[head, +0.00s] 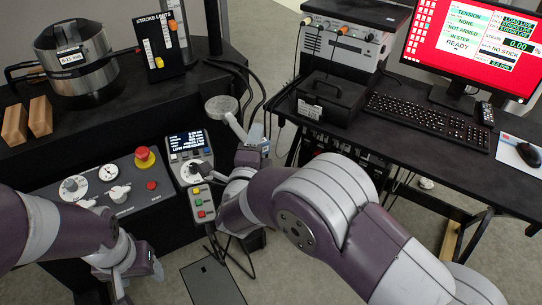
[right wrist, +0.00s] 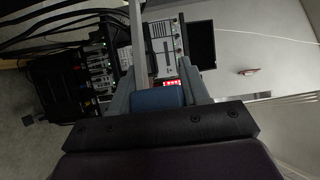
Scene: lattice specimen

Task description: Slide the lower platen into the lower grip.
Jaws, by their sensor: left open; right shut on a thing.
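A pale grey round disc with a short stem, which looks like the lower platen (head: 222,106), is in the middle of the head view. My right gripper (head: 254,146) is shut on its stem end, holding it up beside the black machine table. In the right wrist view my right gripper (right wrist: 158,88) has a blue block between its fingers, with a pale bar beyond. A silver cylinder with a black band (head: 84,75) stands at the upper left; I cannot tell whether it is the lower grip. My left gripper (head: 122,290) is open at the lower left, partly hidden by its arm.
A control panel (head: 110,187) with a red stop button and a handset (head: 190,150) lie between the arms. Wooden blocks (head: 27,122) and a stroke limits box (head: 163,48) stand on the machine table. A desk (head: 440,145) with keyboard and monitor is at right. Cables hang behind the disc.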

